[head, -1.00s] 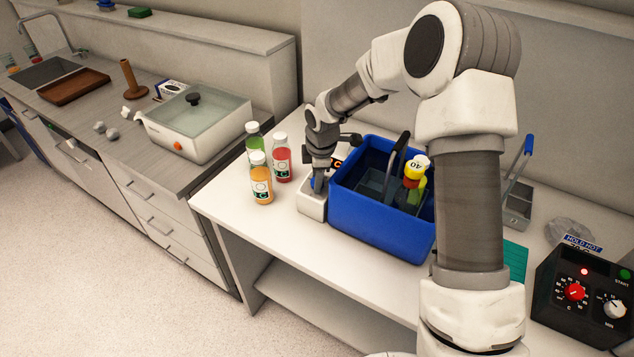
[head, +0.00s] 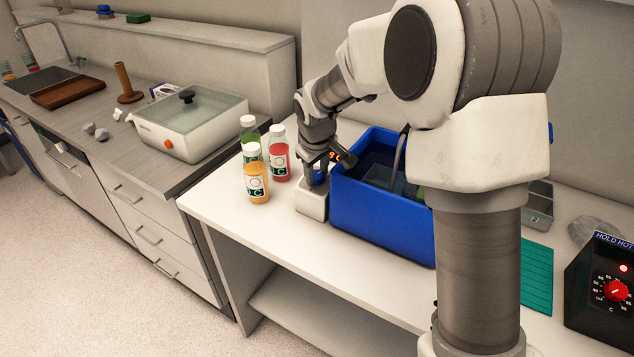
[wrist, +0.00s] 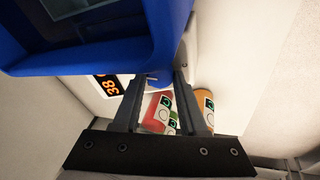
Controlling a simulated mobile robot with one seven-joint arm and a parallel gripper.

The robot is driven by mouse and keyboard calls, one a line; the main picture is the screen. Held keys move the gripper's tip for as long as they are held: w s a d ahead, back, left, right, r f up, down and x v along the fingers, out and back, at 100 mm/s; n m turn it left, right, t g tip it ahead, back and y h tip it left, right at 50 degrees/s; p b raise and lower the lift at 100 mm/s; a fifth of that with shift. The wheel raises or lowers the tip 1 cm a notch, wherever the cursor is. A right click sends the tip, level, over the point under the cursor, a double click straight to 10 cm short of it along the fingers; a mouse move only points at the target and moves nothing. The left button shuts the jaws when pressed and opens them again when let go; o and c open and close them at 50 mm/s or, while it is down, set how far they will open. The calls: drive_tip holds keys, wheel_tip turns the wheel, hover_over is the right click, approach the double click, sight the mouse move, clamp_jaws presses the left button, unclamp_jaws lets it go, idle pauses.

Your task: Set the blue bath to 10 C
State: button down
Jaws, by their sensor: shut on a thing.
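The blue bath (head: 382,222) is a blue open tub on the white table, with a white control base (head: 312,205) at its left. A blue knob (head: 319,177) stands on that base. My gripper (head: 318,168) points down over the base and is shut on the knob, with its fingers close to the tub's left wall. The orange display (wrist: 108,86) appears to read 38, seen sideways. It also shows small in the head view (head: 348,157).
Green, red (head: 279,157) and orange (head: 255,178) bottles stand just left of the base. A black box with a red dial (head: 616,291) and a teal mat (head: 537,277) are at right. A white lidded bath (head: 190,125) stands on the left counter.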

drive_tip(key=shift+m+h+b, duration=0.4)
drive_tip(key=shift+m+b, duration=1.35)
drive_tip(key=shift+m, duration=0.55)
drive_tip(key=c, duration=0.7)
unclamp_jaws()
drive_tip(key=shift+c, duration=0.2)
drive_tip(key=shift+r, duration=0.1)
drive_tip(key=s+p+v, duration=0.1)
drive_tip(key=p+v, duration=0.1)
drive_tip(key=v, duration=1.5)
drive_tip(key=shift+a, duration=0.1)
